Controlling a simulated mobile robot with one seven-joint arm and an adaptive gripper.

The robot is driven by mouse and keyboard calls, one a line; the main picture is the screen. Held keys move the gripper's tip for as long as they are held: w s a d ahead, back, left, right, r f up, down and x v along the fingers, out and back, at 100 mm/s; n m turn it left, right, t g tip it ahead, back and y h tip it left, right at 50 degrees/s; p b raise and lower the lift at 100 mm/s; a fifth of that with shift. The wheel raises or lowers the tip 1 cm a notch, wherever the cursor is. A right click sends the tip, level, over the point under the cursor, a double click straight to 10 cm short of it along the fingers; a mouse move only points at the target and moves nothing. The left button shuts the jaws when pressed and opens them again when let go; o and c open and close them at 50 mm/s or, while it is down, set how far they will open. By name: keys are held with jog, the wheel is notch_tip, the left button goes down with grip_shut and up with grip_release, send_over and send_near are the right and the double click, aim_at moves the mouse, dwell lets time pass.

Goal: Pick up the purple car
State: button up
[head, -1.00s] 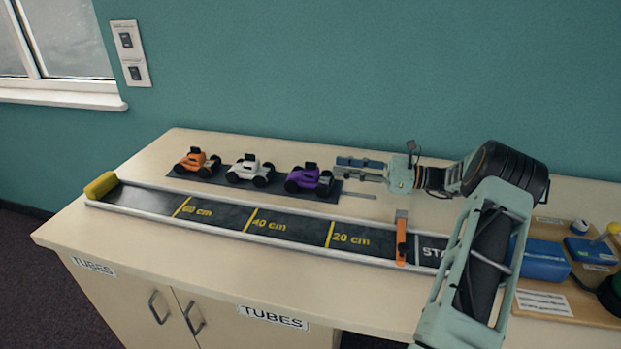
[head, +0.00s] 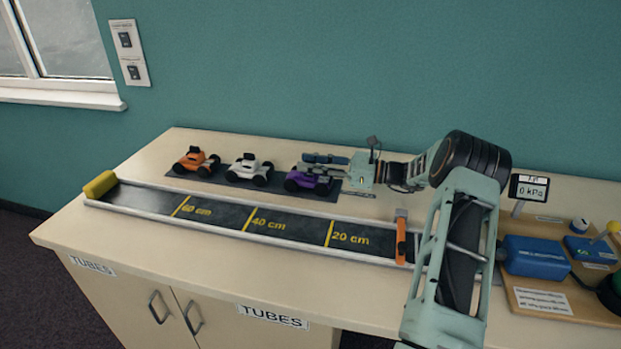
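The purple car (head: 307,180) sits on a dark mat (head: 274,184) behind the track, at the right end of a row of cars. My gripper (head: 308,164) reaches in from the right, with its fingers over and around the upper part of the purple car. One finger runs behind the car's top and the other lies lower across it. The fingers look apart, with the car's top between them. I cannot tell whether they touch it. The car rests level on the mat, partly hidden by the fingers.
A white car (head: 248,170) and an orange car (head: 196,162) stand to the left on the same mat. The track (head: 290,226) with distance marks runs in front, with an orange gate (head: 401,240). A blue box (head: 536,257) and a gauge (head: 529,188) are at right.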

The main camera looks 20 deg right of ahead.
grip_shut()
